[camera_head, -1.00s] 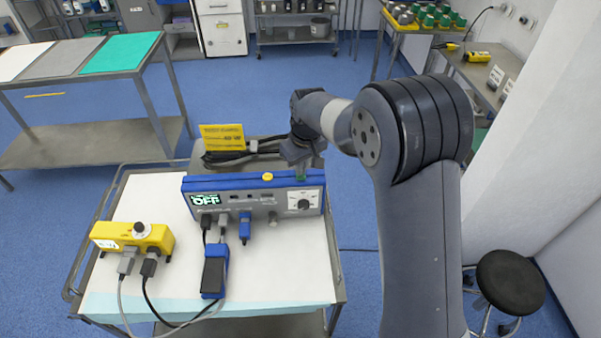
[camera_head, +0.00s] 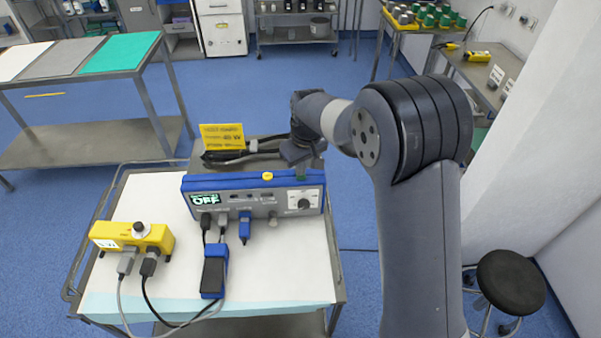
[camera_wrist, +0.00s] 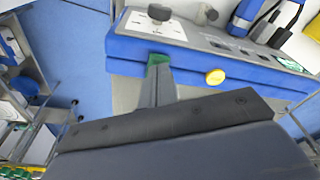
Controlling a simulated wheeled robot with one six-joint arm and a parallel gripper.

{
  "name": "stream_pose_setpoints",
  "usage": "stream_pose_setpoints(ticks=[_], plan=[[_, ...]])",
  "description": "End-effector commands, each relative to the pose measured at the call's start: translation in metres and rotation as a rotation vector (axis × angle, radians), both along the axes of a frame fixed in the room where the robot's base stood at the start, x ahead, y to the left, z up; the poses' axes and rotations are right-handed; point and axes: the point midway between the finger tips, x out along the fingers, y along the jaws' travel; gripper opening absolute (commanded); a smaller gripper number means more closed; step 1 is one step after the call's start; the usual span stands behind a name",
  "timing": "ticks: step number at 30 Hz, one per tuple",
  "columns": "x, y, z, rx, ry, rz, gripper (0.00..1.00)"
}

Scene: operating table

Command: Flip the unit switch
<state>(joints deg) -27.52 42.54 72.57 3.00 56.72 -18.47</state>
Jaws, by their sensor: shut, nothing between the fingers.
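The unit (camera_head: 250,203) is a grey and blue box on the cart, with a green display (camera_head: 205,199) reading OFF. A dark dial (camera_head: 303,203) sits on a white panel at its right front; it also shows in the wrist view (camera_wrist: 159,13). A yellow round button (camera_head: 267,176) is on the blue top edge, also in the wrist view (camera_wrist: 215,77). My gripper (camera_wrist: 157,66) is shut and empty, its tip at the blue edge behind the dial panel. A green piece shows at the tip; I cannot tell whether it belongs to the finger or the unit, or whether they touch.
A yellow box (camera_head: 133,238) with cables and a blue-and-black pedal (camera_head: 214,272) lie on the cart's white cover (camera_head: 275,275). A yellow label (camera_head: 222,136) and coiled cables are behind the unit. A stool (camera_head: 511,281) stands at right.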

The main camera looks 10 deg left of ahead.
Motion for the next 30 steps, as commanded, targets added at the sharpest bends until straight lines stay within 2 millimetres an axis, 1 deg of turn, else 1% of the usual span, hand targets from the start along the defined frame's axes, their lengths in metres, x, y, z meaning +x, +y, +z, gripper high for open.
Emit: stream_pose_setpoints(ticks=[24, 30], plan=[[0.0, 0.0, -0.013, 0.0, 0.0, 0.0, 0.0], [0.0, 0.0, -0.007, 0.0, 0.0, 0.0, 0.0]])
